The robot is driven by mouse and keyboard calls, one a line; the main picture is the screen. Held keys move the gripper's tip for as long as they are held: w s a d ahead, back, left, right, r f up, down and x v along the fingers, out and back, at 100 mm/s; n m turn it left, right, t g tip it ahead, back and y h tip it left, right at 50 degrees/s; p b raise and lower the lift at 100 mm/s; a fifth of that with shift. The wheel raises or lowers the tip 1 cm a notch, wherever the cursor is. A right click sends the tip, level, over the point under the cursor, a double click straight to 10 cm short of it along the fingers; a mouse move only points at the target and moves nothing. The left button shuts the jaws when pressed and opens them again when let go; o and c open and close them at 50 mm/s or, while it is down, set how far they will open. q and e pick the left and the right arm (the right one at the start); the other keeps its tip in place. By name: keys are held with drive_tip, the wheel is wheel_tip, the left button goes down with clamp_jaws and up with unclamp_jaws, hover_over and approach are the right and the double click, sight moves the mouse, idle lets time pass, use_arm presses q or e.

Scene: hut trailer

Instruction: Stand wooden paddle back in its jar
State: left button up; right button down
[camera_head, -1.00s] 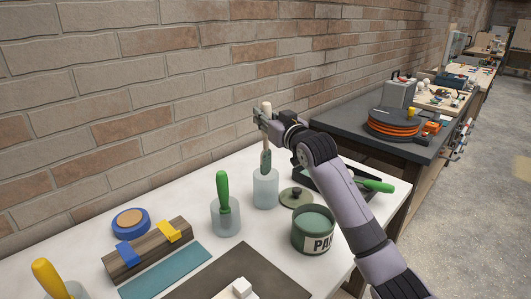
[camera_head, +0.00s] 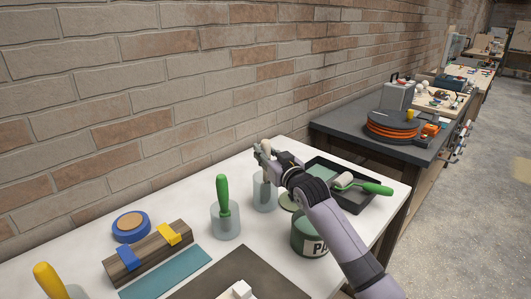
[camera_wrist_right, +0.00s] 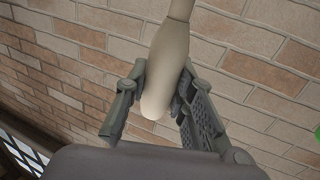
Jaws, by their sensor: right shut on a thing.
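The wooden paddle (camera_head: 266,146) is upright in my right gripper (camera_head: 263,155), which is shut on its pale handle. In the right wrist view the handle (camera_wrist_right: 168,62) runs between the fingers of the right gripper (camera_wrist_right: 158,95). The clear jar (camera_head: 264,199) stands directly below on the white table. The paddle's lower part appears to be down inside the jar; whether it touches the bottom I cannot tell. My left gripper is not in view.
Left of the jar stands another jar (camera_head: 226,229) with a green-handled tool (camera_head: 223,195). A paint can (camera_head: 309,240) is in front right, partly behind my right arm. A black tray (camera_head: 356,197) with a green-handled roller (camera_head: 372,188) lies right. The brick wall rises close behind.

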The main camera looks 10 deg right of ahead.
drive_tip(key=shift+f, duration=0.15)
drive_tip(key=c, duration=1.4)
unclamp_jaws()
drive_tip(key=shift+o, duration=0.2)
drive_tip(key=shift+r, duration=0.3)
drive_tip(key=shift+s+f, duration=0.15)
drive_tip(key=shift+s, duration=0.1)
drive_tip(key=b+v, duration=0.1)
drive_tip(key=v, duration=1)
drive_tip(key=shift+s, duration=0.25)
drive_tip(key=shift+d, duration=0.1)
